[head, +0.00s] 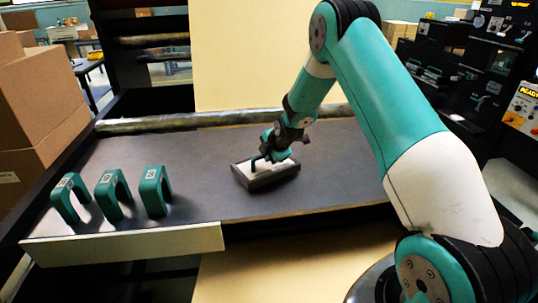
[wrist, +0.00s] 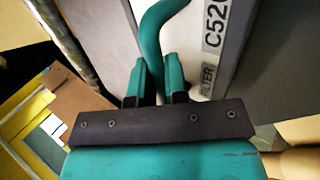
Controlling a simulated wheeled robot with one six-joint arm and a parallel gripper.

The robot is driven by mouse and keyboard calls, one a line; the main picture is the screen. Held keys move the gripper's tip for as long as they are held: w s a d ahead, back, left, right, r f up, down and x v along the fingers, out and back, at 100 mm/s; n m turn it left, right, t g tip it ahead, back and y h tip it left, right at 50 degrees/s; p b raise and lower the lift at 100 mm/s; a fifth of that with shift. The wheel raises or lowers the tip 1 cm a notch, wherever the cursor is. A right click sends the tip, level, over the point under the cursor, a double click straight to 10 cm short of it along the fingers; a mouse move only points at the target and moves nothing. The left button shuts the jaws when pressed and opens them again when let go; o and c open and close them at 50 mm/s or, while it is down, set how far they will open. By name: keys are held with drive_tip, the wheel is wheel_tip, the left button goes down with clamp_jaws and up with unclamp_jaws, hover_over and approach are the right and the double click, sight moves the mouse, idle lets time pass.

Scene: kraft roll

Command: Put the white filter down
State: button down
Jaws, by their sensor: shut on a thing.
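The white filter (head: 284,166) has a pale top, dark sides and a handle, and is at the middle of the dark table (head: 225,206). My gripper (head: 268,156) is above it, shut on its handle. In the wrist view, the two fingers (wrist: 158,82) are on either side of the teal handle (wrist: 160,27), and the filter's pale face (wrist: 193,60) carries a label. The filter looks level and at or just above the tabletop; I cannot tell whether it touches. Its underside is hidden.
Three teal arched handles (head: 111,193) stand in a row at the table's left. A pale strip (head: 125,244) runs along the front left edge. A long roll (head: 150,124) lies along the back. Brown boxes (head: 38,100) are stacked at the left. The tabletop around the filter is clear.

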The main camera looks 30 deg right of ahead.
drive_tip(key=shift+f, duration=0.55)
drive_tip(key=c, duration=1.1)
unclamp_jaws()
drive_tip(key=shift+c, duration=0.2)
